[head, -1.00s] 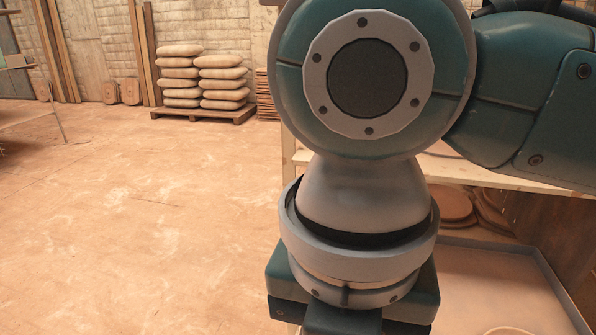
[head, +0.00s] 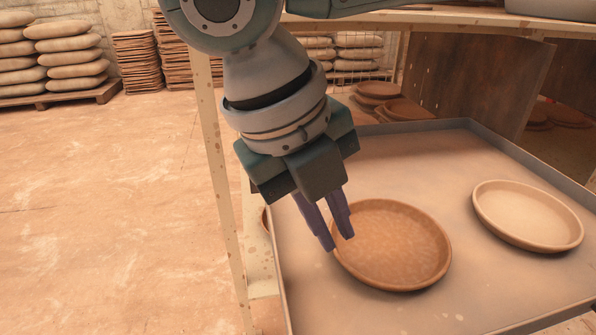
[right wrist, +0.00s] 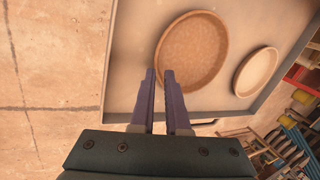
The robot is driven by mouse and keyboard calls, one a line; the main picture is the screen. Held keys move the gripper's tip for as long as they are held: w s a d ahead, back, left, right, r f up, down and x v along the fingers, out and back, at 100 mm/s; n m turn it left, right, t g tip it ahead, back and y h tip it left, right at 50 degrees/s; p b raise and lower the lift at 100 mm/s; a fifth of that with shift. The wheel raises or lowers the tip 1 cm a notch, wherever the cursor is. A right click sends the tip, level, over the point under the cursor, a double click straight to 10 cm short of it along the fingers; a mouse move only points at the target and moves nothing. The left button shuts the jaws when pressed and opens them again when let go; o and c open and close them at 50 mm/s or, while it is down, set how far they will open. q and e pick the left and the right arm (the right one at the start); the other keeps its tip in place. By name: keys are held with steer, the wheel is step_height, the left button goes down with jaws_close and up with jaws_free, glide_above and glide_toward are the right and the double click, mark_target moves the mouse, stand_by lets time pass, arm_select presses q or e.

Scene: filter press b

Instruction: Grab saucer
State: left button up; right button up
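A brown round saucer (head: 400,250) lies on a grey tray (head: 455,300) in the head view. A paler saucer (head: 528,215) lies to its right on the same tray. My right gripper (head: 339,243) points down at the brown saucer's left rim, its fingers a little apart. The pale saucer (right wrist: 256,71) lies farther right there. My left gripper is not in view.
The tray has a raised edge (head: 520,152) and sits in a frame with a pale post (head: 222,190). A brown board (head: 485,85) and stacked clay discs (head: 405,108) stand behind. Stacked sacks (head: 65,55) are at back left. Open floor lies left.

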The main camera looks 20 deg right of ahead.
mark_target(345, 259)
steer(key=b+x, duration=0.2)
steer(key=x, duration=0.3)
steer(key=shift+s+a+b, duration=0.1)
steer(key=shift+s+b, duration=0.05)
steer(key=shift+b, duration=0.15)
steer(key=shift+r, duration=0.1)
steer(key=shift+c, duration=0.3)
jaws_close()
stand_by(0.7)
